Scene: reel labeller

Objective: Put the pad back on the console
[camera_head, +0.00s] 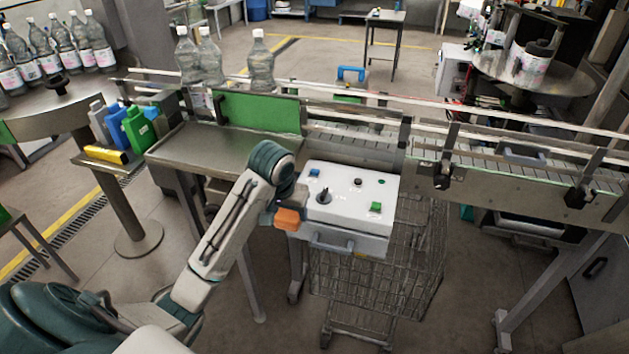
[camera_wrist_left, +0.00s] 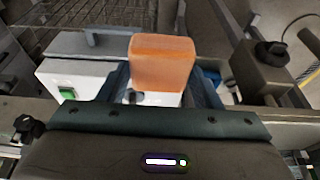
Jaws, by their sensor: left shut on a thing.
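The orange pad (camera_head: 288,219) shows at the left front edge of the white console (camera_head: 350,213) in the head view. My left gripper (camera_head: 282,206) is shut on the pad, which sticks out past the fingers. In the left wrist view the pad (camera_wrist_left: 162,62) stands between the dark blue fingers, with part of the console (camera_wrist_left: 80,82) behind and to the left. Whether the pad touches the console cannot be told. The console's top carries a black knob, a blue button and a green button. My right gripper is not in view.
A wire cart (camera_head: 390,275) stands below the console. A conveyor (camera_head: 520,170) runs behind it, with a green panel (camera_head: 258,112) and clear bottles (camera_head: 261,65) at its left. Blue and green containers (camera_head: 138,128) stand on a ledge at left.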

